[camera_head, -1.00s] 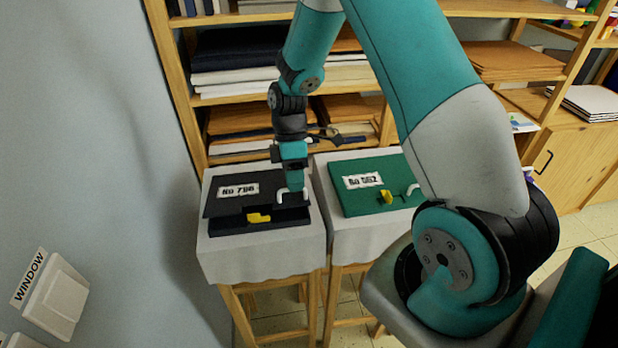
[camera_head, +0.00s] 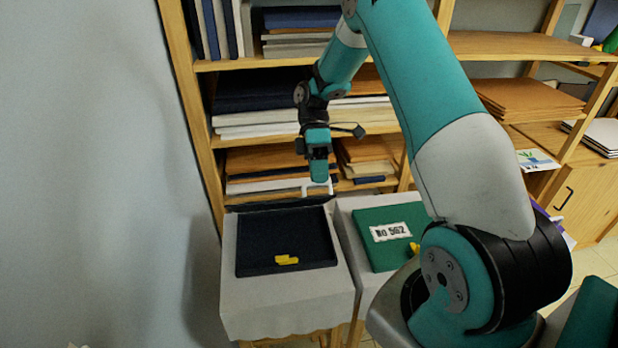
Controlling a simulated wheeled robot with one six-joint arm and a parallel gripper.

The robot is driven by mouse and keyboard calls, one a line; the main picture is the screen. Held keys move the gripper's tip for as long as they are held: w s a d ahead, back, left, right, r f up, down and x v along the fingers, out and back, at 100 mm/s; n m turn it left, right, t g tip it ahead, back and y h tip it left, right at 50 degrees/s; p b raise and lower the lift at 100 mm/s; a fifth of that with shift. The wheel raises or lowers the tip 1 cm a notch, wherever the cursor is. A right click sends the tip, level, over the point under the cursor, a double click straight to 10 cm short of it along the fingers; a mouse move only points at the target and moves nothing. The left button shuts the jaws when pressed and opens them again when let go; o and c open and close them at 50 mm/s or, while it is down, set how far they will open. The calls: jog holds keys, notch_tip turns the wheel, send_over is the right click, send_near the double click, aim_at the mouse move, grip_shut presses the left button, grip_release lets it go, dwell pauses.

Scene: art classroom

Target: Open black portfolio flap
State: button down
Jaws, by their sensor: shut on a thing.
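The black portfolio (camera_head: 262,238) lies on the grey cloth-covered stand at left, with a yellow clasp (camera_head: 287,260) near its front edge. Its flap (camera_head: 275,204) is raised at the back, seen nearly edge-on, so its label is out of sight. A white handle (camera_head: 331,187) is at the flap's right end. My gripper (camera_head: 319,181) is above the portfolio's back right corner and is shut on the white handle. The fingertips partly cover the handle.
A green portfolio (camera_head: 382,254) labelled No 562 lies closed on a second stand to the right, partly hidden by my arm. A wooden shelf (camera_head: 206,140) with stacked folders stands close behind the gripper. A wall is at left.

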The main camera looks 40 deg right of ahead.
jog(key=shift+w+a, duration=0.15)
jog(key=shift+a, duration=0.35)
dwell(0.7)
jog(key=c, duration=1.2)
grip_release()
jog(key=shift+r, duration=0.1)
